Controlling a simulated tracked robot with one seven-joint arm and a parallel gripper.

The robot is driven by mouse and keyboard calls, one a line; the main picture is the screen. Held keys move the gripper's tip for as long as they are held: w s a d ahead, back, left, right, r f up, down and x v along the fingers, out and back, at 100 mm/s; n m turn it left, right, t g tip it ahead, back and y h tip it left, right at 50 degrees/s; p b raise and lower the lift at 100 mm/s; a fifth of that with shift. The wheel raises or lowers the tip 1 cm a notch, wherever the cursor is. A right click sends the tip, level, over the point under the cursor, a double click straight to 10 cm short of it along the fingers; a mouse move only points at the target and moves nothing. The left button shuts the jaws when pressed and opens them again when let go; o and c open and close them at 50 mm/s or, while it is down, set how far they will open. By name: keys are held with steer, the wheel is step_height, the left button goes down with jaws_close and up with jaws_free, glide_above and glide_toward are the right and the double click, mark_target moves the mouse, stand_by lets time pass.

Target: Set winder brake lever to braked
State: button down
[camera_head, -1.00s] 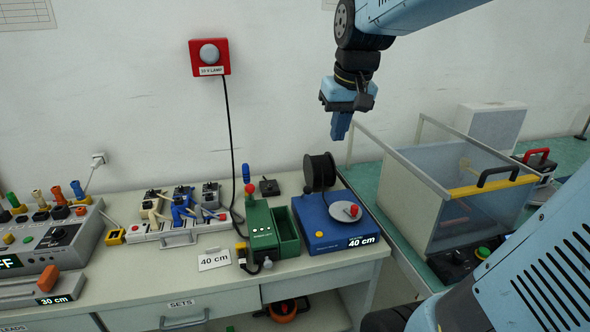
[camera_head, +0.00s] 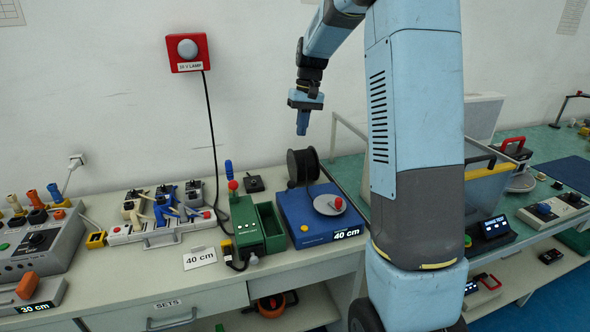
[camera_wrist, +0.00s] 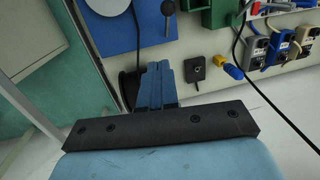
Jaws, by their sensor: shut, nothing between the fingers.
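The winder is a blue box (camera_head: 312,231) on the bench with a black spool (camera_head: 300,164) at its back. My gripper (camera_head: 303,132) is shut and empty, pointing down in the air above the spool. In the wrist view the shut fingers (camera_wrist: 156,68) partly hide the spool (camera_wrist: 129,88). A small dark piece (camera_wrist: 167,8) shows near the winder's edge there; I cannot tell whether it is the brake lever or how it is set.
A green box with a red-knobbed lever (camera_head: 233,186) stands left of the winder. A small black square unit (camera_head: 254,184) lies behind it, beside a blue handle (camera_head: 229,169). A clear-walled bin (camera_head: 487,190) stands to the right, partly behind my arm. The wall lamp (camera_head: 188,49) hangs above.

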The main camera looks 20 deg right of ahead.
steer(key=shift+w+f, duration=0.2)
steer(key=shift+w, duration=0.05)
steer(key=s+a+f, duration=0.1)
steer(key=f, duration=0.5)
steer(key=s+a+f, duration=0.2)
steer(key=f, duration=0.4)
steer(key=shift+s+a, duration=0.2)
steer(key=shift+s, duration=0.05)
